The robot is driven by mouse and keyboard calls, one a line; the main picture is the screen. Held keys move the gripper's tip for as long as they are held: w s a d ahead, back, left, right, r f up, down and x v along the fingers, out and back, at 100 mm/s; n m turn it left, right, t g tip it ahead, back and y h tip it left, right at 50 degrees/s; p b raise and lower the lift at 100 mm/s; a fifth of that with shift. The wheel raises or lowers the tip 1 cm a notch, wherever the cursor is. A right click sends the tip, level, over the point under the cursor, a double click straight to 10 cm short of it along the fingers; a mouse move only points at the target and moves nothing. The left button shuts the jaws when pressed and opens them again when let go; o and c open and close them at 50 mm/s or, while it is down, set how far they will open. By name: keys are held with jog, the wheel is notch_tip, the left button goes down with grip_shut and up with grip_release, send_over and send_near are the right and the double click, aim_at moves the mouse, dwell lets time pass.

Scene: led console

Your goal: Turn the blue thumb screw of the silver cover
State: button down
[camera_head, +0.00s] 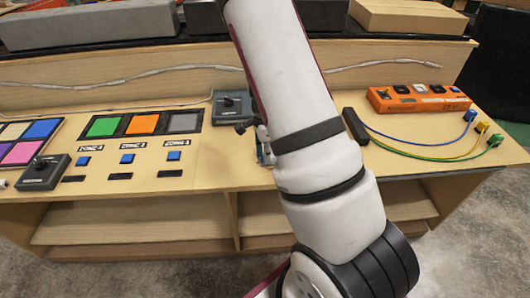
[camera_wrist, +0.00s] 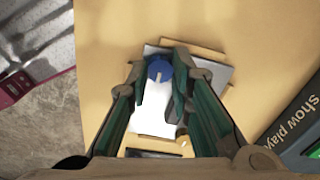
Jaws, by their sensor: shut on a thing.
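In the wrist view the blue thumb screw (camera_wrist: 159,69) is a round knob with a pale slot, near the far end of the silver cover (camera_wrist: 152,122). The cover lies flat on a wooden panel, and part of it is hidden under my fingers. My gripper (camera_wrist: 161,80) is above the cover, its two green-sided fingers on either side of the screw and shut on it. In the head view my white arm hides the screw and nearly all of the cover; only a small part of the gripper shows beside the arm.
A dark box marked "show play" (camera_wrist: 302,125) stands close to the right of my gripper. In the head view, colored panels (camera_head: 143,124) and a joystick box (camera_head: 43,174) lie left. An orange power box (camera_head: 418,98) with colored cables lies right.

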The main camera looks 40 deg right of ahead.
jog(key=shift+w+r, duration=0.15)
jog(key=c, duration=1.4)
grip_release()
notch_tip(320, 180, up, 12)
jog(key=shift+f, duration=0.1)
